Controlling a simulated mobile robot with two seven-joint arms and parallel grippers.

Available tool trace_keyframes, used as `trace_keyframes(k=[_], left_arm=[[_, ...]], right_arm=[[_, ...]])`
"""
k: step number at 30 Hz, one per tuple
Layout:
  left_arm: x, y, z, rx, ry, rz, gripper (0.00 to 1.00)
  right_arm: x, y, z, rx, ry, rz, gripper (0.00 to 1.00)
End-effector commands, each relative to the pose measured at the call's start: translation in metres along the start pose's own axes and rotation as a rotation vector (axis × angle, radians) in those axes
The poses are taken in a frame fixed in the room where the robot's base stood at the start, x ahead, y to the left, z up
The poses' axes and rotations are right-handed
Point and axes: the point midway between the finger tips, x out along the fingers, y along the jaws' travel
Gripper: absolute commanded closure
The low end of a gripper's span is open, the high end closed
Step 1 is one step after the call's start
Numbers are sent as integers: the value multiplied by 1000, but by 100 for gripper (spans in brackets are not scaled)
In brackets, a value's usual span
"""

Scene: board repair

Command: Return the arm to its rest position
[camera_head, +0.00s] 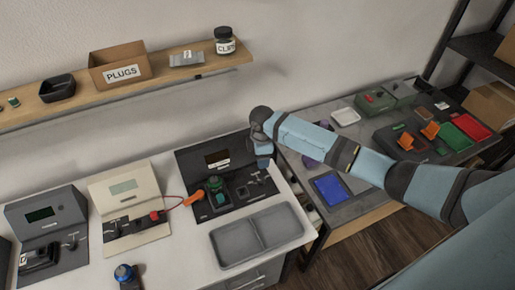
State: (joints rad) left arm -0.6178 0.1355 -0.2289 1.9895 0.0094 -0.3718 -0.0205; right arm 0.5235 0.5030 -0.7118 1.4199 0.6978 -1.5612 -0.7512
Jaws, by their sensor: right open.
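My right arm (320,143) reaches in from the right edge and spans the gap between the white bench and the grey table. Its wrist bends downward at the far end. My right gripper (262,164) is open, above the right side of the black station (237,206) on the white bench. The fingertips are small and partly hidden, so I cannot tell whether they touch anything. No object shows between them. My left gripper is not in view.
A grey two-part tray (276,222) lies in front of the black station. A cream station (109,191) and a grey station (42,217) stand to the left. A shelf (205,65) with a PLUGS box (121,70) hangs above. The grey table (290,164) holds boards and trays.

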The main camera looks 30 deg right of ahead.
Motion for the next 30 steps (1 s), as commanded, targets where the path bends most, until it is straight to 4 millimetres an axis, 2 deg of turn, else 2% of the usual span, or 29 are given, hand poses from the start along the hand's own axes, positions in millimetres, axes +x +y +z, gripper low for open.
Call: trace_keyframes(k=[7,11,16,21,26,30], left_arm=[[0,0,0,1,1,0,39],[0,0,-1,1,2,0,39],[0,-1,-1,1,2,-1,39],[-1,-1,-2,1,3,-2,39],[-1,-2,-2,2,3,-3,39],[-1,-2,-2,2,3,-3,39]], right_arm=[[2,-2,-2,2,5,2,44],[20,-22,-15,29,56,24,44],[60,-79,-46,142,221,98,44],[81,-139,-67,317,416,180,44],[84,-190,-68,503,586,254,44],[77,-231,-55,668,718,324,44]])
